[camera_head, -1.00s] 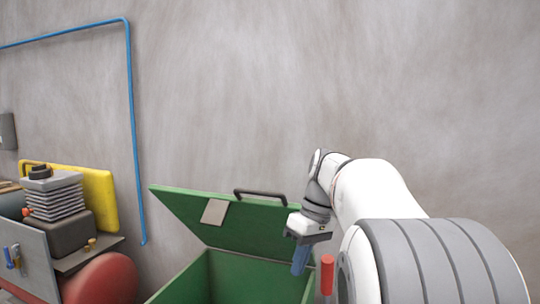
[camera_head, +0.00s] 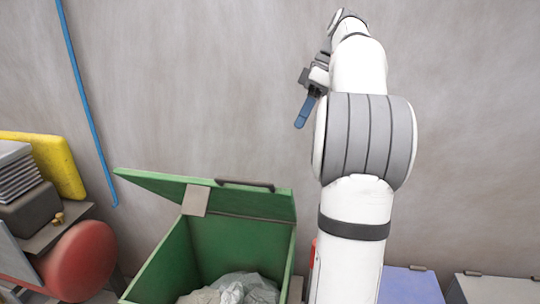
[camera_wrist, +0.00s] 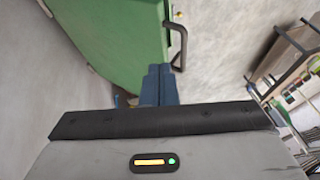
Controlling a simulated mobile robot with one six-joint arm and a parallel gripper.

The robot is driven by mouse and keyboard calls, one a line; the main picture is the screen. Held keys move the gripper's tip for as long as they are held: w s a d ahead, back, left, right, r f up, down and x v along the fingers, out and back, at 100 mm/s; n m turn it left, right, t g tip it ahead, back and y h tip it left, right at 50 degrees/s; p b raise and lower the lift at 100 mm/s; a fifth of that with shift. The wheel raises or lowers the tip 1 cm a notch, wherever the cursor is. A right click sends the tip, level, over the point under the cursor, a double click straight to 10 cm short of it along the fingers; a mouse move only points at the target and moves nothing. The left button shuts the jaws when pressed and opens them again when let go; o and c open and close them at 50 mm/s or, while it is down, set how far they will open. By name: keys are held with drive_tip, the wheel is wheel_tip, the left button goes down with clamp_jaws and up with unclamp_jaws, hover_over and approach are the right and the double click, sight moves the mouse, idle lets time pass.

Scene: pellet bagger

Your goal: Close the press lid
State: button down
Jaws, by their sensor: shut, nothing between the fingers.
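The press is a green box (camera_head: 172,262) with a green lid (camera_head: 240,202) hinged at its back. The lid stands open, tilted up, with a dark handle (camera_head: 245,185) on its upper edge and a pale plate (camera_head: 196,200) on its face. My gripper (camera_head: 305,112) is raised above and to the right of the lid, apart from it in the head view. Its blue fingers are shut and empty. In the wrist view, the fingers (camera_wrist: 159,84) point toward the green lid (camera_wrist: 115,35) and its handle (camera_wrist: 178,45); I cannot tell the gap in depth.
Crumpled pale bags (camera_head: 235,290) lie inside the box. A red tank (camera_head: 78,260) and a yellow panel (camera_head: 45,160) stand at left. A blue-topped box (camera_head: 410,285) is at right. The wall above is bare apart from a blue pipe (camera_head: 85,100).

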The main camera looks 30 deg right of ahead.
hover_over(279, 189)
drive_tip(key=w+d, duration=0.2)
wheel_tip(279, 189, down, 9)
drive_tip(key=shift+s, duration=0.15)
drive_tip(key=shift+s+a+f, duration=0.5)
drive_tip(key=shift+a+f, duration=0.1)
drive_tip(key=shift+a, duration=0.05)
drive_tip(key=shift+s+a+f, duration=0.35)
drive_tip(key=shift+a+f, duration=0.1)
drive_tip(key=shift+f, duration=0.1)
